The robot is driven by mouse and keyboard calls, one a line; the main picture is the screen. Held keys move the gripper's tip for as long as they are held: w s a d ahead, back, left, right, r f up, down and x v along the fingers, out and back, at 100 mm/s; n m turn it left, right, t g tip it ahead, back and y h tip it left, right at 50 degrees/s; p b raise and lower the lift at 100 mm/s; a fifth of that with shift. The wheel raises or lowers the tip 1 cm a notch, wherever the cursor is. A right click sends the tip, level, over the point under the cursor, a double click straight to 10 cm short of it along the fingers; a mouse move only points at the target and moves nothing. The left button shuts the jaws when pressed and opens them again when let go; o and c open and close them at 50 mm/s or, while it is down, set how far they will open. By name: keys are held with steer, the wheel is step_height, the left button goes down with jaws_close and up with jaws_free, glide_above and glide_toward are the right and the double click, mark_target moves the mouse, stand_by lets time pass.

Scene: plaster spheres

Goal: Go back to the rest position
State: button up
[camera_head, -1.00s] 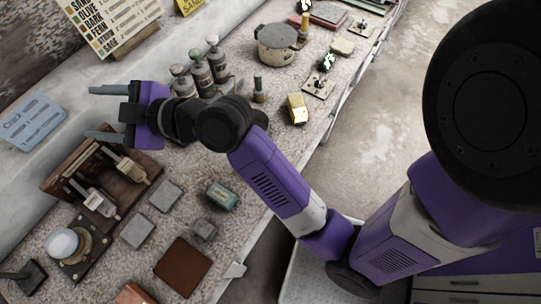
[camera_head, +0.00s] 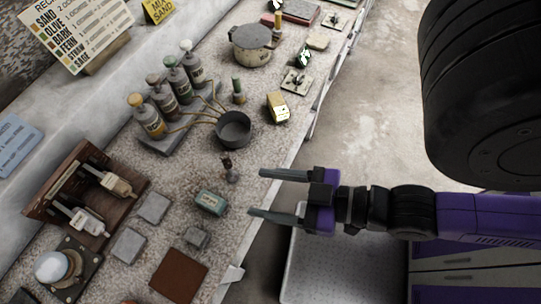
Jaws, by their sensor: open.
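My gripper (camera_head: 270,194) is in the lower middle of the head view, its two grey fingers spread apart and pointing left. Nothing is between the fingers. It is over the front edge of the speckled bench (camera_head: 262,160), with the purple and black arm running off to the right. A white plaster sphere (camera_head: 52,267) sits in a round holder on a dark square plate at the lower left, well away from my gripper.
Several bottles (camera_head: 165,95) stand in a rack with thin tubes reaching a dark pan (camera_head: 233,130). A teal block (camera_head: 211,201) and a small dark-topped item (camera_head: 229,170) lie left of my gripper. A wooden brush rack (camera_head: 125,203) stands farther left. The floor (camera_head: 375,110) beyond the bench is clear.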

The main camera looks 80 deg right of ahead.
steer(key=shift+s+d+r, duration=0.1)
steer(key=shift+s+r, duration=0.15)
steer(key=shift+s, duration=0.1)
steer(key=shift+f, duration=0.15)
steer(key=shift+f+b, duration=0.95)
steer(key=shift+b, duration=0.1)
